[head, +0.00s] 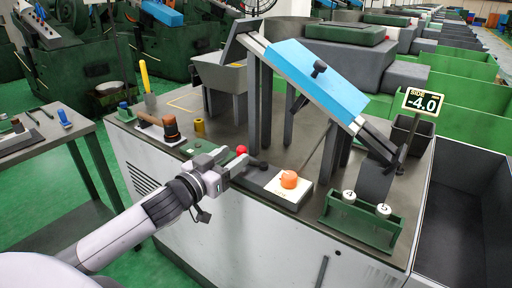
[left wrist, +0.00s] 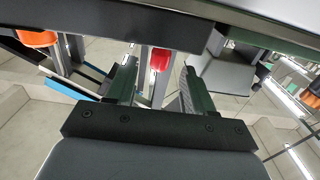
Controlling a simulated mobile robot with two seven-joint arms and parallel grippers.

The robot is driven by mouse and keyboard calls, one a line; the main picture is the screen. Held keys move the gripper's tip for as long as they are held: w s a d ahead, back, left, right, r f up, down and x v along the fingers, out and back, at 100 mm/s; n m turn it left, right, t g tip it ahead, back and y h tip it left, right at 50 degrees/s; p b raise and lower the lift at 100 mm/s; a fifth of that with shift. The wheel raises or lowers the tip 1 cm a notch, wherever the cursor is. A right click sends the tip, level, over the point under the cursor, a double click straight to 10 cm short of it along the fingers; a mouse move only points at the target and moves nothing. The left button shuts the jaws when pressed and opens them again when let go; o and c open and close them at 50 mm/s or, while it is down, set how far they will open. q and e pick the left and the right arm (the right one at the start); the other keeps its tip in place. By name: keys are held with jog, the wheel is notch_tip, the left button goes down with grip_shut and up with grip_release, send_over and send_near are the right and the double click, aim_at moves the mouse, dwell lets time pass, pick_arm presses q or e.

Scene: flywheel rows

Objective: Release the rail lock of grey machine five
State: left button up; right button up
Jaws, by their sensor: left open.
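The grey machine (head: 290,225) has a sloped rail (head: 372,133) carrying a blue block (head: 315,80) with a black knob on top. A red ball knob (head: 241,149) stands at the front edge of its top. My left gripper (head: 243,166) is close to that knob and partly overlaps it in the head view. In the left wrist view the red knob (left wrist: 160,60) shows between the two open, dark green fingers (left wrist: 158,85), with no finger visibly touching it. Whether this knob is the rail lock I cannot tell. My right gripper is not in view.
An orange knob on a white plate (head: 295,196) is right of the gripper. A green holder (head: 362,222) with round pieces marked 4 and 5 stands further right, near a sign reading -4.0 (head: 423,101).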

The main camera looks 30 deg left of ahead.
aim_at(245, 148)
pick_arm(q)
jog(key=shift+w+r, duration=0.25)
jog(key=shift+w+d+f, duration=0.1)
jog(key=shift+w+d, duration=0.05)
jog(key=shift+w, duration=1.3)
jog(key=shift+w+d+f, duration=0.1)
jog(key=shift+w+d, duration=0.05)
jog(key=shift+w, duration=1.3)
grip_shut()
